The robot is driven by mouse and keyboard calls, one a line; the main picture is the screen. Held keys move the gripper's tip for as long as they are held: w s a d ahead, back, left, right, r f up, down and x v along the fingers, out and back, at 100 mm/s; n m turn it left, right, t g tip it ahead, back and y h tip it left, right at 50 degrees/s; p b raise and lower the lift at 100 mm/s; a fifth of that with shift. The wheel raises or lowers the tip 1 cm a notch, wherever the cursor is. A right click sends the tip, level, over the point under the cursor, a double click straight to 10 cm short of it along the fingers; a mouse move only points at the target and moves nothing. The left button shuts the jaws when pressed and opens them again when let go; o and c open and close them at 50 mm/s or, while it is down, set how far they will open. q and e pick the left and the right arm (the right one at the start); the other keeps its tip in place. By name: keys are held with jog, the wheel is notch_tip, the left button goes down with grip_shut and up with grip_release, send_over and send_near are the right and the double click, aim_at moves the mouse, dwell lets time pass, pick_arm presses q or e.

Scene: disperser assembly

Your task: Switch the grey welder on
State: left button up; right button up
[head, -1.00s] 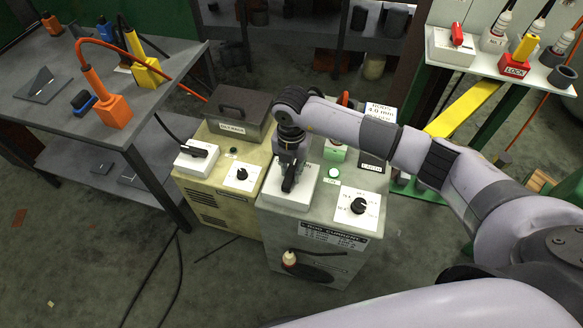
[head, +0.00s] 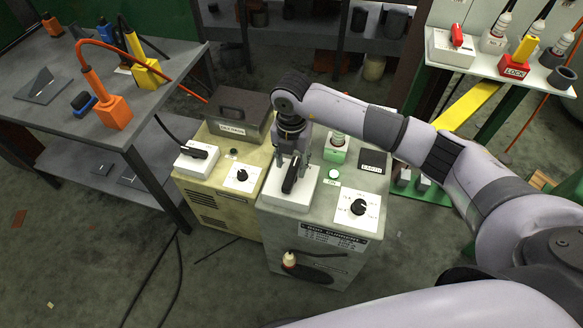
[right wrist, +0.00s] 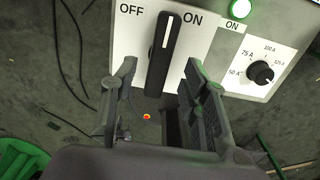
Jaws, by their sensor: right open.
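The grey welder (head: 275,237) stands in the middle of the head view, with a white switch plate on its top. In the right wrist view its black switch handle (right wrist: 163,60) stands almost upright, its white stripe between the OFF and ON labels, leaning slightly towards ON. The welder's green lamp (head: 334,173) looks bright; it also shows in the right wrist view (right wrist: 240,9). My right gripper (head: 291,160) is open above the switch plate. In the right wrist view its fingers (right wrist: 160,95) are spread on both sides of the handle, with visible gaps. My left gripper is not in view.
A yellowish welder (head: 215,205) with its own switch (head: 197,153) stands close on the left. A current knob (head: 357,207) sits right of the grey welder's switch. A grey table (head: 60,110) with orange, blue and yellow tools is at left; a shelf with lock devices (head: 513,68) is at right.

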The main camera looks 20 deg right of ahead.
aim_at(292, 172)
notch_tip(292, 172, up, 8)
jog(key=shift+r, duration=0.2)
dwell(0.4)
